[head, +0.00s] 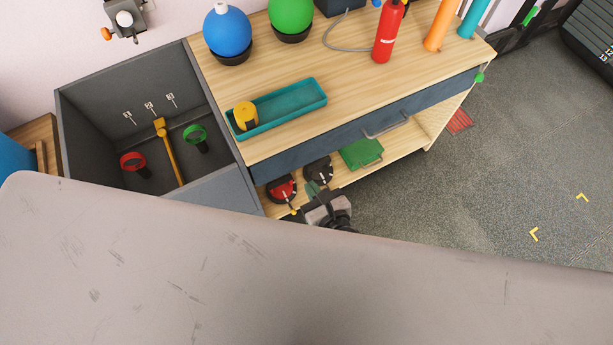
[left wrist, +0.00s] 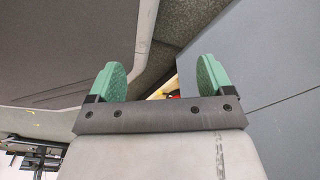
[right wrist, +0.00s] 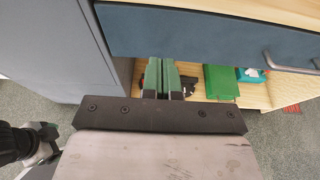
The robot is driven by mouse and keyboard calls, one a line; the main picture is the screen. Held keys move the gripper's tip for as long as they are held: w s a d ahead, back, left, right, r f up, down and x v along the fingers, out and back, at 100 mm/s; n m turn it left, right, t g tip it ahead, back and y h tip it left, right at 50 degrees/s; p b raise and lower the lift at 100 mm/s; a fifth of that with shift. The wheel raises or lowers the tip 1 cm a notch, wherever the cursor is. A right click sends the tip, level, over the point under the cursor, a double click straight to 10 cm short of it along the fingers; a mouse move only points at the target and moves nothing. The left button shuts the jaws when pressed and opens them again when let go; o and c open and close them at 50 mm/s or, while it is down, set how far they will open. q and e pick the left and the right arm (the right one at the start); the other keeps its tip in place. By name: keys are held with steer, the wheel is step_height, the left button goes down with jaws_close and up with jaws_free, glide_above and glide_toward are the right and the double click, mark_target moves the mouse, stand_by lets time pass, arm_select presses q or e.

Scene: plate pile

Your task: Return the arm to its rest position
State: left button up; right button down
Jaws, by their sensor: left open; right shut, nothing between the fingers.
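My right gripper (head: 313,188) shows in the head view in front of the bench's lower shelf, near a black disc (head: 318,168) and a red and black disc (head: 281,189). In the right wrist view its green fingers (right wrist: 160,76) are together, with nothing visible between them. My left gripper (left wrist: 162,78) shows only in the left wrist view. Its green fingers are wide apart and empty, close to a grey panel (left wrist: 260,60). The left arm's hand is hidden in the head view.
The wooden bench (head: 380,90) holds a teal tray (head: 290,103) with a yellow object, a fire extinguisher (head: 387,32) and two balls. A dark grey bin (head: 80,120) stands left of it. A green case (head: 361,153) lies on the lower shelf.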

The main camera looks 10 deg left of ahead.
arm_select(q)
steer(key=shift+s+a+f, duration=0.1)
steer(key=shift+s+f, duration=0.05)
steer(key=shift+s, duration=0.3)
steer(key=shift+s+a+f, duration=0.1)
steer(key=shift+s, duration=0.3)
arm_select(e)
steer(key=v, duration=0.5)
steer(key=shift+d, duration=0.1)
steer(key=s+d+f+n+g+h+p, duration=0.25)
steer(key=s+d+f+n, duration=0.2)
steer(key=f+n, duration=0.3)
steer(key=s+d+f+n+g+h+p, duration=0.25)
steer(key=s+d+f+n+p, duration=0.2)
steer(key=f+n, duration=0.3)
arm_select(q)
steer(key=s+a+r+p, duration=0.1)
steer(key=s+r+p, duration=0.4)
steer(key=r, duration=0.4)
arm_select(e)
steer(key=s+d+f+n+g+h, duration=0.2)
steer(key=s+d+f+n, duration=0.1)
steer(key=s+d+n, duration=0.5)
steer(key=s+d+f+n+g+h, duration=0.1)
steer(key=s+d+f+n+g, duration=0.2)
steer(key=s+d+n, duration=0.4)
steer(key=shift+s+d+f+n+h, duration=0.4)
steer(key=shift+d+f, duration=0.05)
steer(key=shift+f, duration=0.35)
